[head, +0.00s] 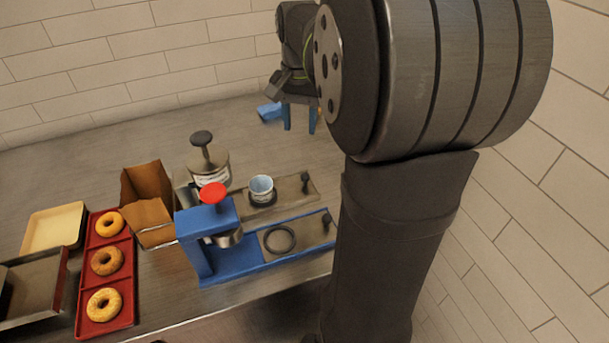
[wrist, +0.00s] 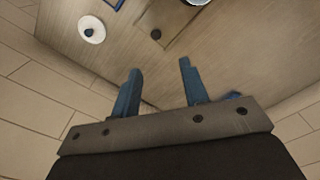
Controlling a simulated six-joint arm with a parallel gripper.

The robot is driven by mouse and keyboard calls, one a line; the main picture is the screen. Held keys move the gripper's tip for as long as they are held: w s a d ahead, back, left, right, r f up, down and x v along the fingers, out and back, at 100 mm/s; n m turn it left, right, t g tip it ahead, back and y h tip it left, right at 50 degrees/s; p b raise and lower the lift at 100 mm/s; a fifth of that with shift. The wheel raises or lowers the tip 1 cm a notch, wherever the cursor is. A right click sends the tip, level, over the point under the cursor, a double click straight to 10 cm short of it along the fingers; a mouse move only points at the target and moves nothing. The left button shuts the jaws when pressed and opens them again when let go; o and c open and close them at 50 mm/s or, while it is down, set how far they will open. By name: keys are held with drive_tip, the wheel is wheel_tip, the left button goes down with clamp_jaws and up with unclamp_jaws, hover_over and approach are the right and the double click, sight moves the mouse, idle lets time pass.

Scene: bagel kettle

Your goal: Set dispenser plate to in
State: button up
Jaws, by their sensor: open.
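Two dispensers stand side by side on the counter. The front one is a blue dispenser (head: 206,250) with a red top, and the rear one is a steel-bodied dispenser (head: 208,172) with a dark knob on top. A flat plate extends right from each: a front plate (head: 302,236) with a ring, and a rear plate (head: 287,192) bearing a light-blue cup (head: 261,186). Each plate has a dark upright handle near its right end. My gripper (head: 300,124) is open and empty, behind and above the plates. It also shows open in the wrist view (wrist: 160,68).
A red tray (head: 97,240) with three bagels, a brown paper bag (head: 147,190), a beige tray (head: 55,226) and a metal tray (head: 32,285) lie left. A small blue object (head: 267,112) lies at the back. A white disc (wrist: 92,36) shows in the wrist view.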

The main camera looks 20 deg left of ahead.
sight(305, 175)
drive_tip(key=f+n, duration=0.1)
drive_tip(key=f, duration=1)
drive_tip(key=d+f+n, duration=0.1)
drive_tip(key=f, duration=0.5)
drive_tip(key=shift+w+f+n, duration=0.2)
drive_tip(key=shift+w+n, duration=0.1)
drive_tip(key=shift+w, duration=0.05)
drive_tip(key=shift+c, duration=0.4)
clamp_jaws()
